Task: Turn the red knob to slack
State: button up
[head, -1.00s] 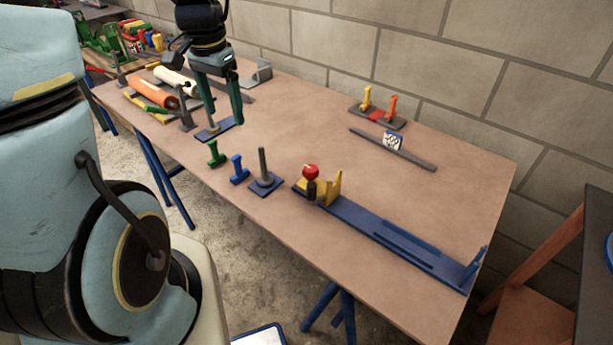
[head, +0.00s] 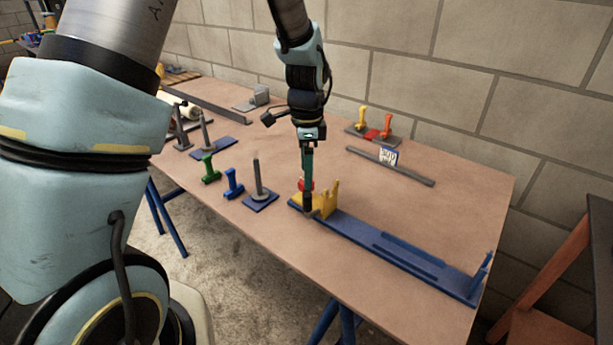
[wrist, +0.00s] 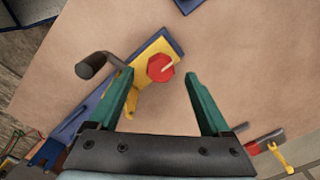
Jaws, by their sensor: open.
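The red knob (wrist: 160,67) is faceted with a pale pointer line on top, and sits on the yellow bracket (head: 328,201) of the blue rail device. My gripper (wrist: 161,80) is open above it, pointing down. In the wrist view the knob shows between the two green fingertips, nearer the left one, with gaps on both sides. In the head view the gripper (head: 308,178) overlaps the knob (head: 301,185) and hides much of it. I cannot tell whether the fingertips are at the knob's height. No slack mark is readable.
A dark crank handle (wrist: 90,65) sticks out beside the bracket, near the left finger. The blue rail (head: 400,255) runs right along the table's front edge. A post on a blue base (head: 259,190) and blue and green handles stand left. The table's middle right is clear.

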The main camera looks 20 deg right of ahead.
jog(key=shift+f, duration=1.3)
jog(key=shift+c, duration=0.4)
grip_shut()
